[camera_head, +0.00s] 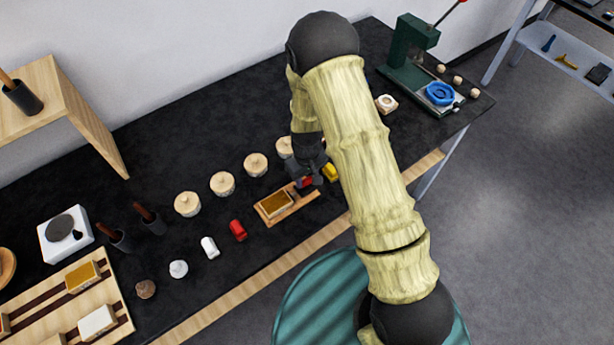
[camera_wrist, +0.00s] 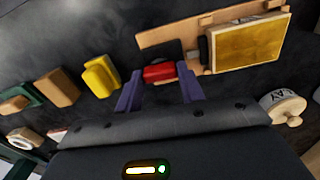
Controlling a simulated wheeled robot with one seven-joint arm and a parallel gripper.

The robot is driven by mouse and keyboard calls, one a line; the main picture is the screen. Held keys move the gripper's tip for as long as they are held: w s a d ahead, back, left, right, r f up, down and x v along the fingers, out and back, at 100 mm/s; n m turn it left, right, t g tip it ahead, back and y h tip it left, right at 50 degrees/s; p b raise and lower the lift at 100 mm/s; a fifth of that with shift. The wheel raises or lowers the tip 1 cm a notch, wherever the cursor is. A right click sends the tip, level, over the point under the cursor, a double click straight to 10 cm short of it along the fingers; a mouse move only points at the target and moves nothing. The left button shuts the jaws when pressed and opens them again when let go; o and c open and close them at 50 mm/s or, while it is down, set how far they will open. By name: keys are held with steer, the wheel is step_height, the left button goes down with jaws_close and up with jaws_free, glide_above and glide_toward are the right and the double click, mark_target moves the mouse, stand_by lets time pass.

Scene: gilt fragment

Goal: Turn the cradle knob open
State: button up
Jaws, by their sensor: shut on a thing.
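The cradle is a wooden board (camera_head: 312,196) with a gold-faced block (camera_head: 276,203) on it. In the wrist view the board (camera_wrist: 165,36) and the gold block (camera_wrist: 250,44) lie at the upper right. The red knob (camera_wrist: 158,72) sits at the cradle's end, beside the block; it also shows in the head view (camera_head: 305,182). My gripper (camera_wrist: 159,80) has its two purple fingers on either side of the red knob, shut on it. In the head view my gripper (camera_head: 304,176) is at the cradle's right end, and my arm hides the area beyond.
Several round lidded wooden pots (camera_head: 222,184) stand behind the cradle. A yellow block (camera_head: 330,172) is close to its right end. A green press (camera_head: 408,52) stands at the far right.

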mark_target(307, 179)
steer(key=m+b, duration=0.1)
steer(key=m, duration=0.7)
steer(key=shift+m, duration=0.3)
steer(key=m, duration=0.4)
steer(key=shift+r+m, duration=0.1)
steer(key=shift+m, duration=0.2)
steer(key=m, duration=0.4)
steer(key=shift+w+p, duration=0.1)
steer(key=shift+p, duration=0.3)
steer(key=o, duration=1)
step_height(307, 179, up, 17)
steer(key=b, duration=0.1)
steer(key=shift+r, duration=0.15)
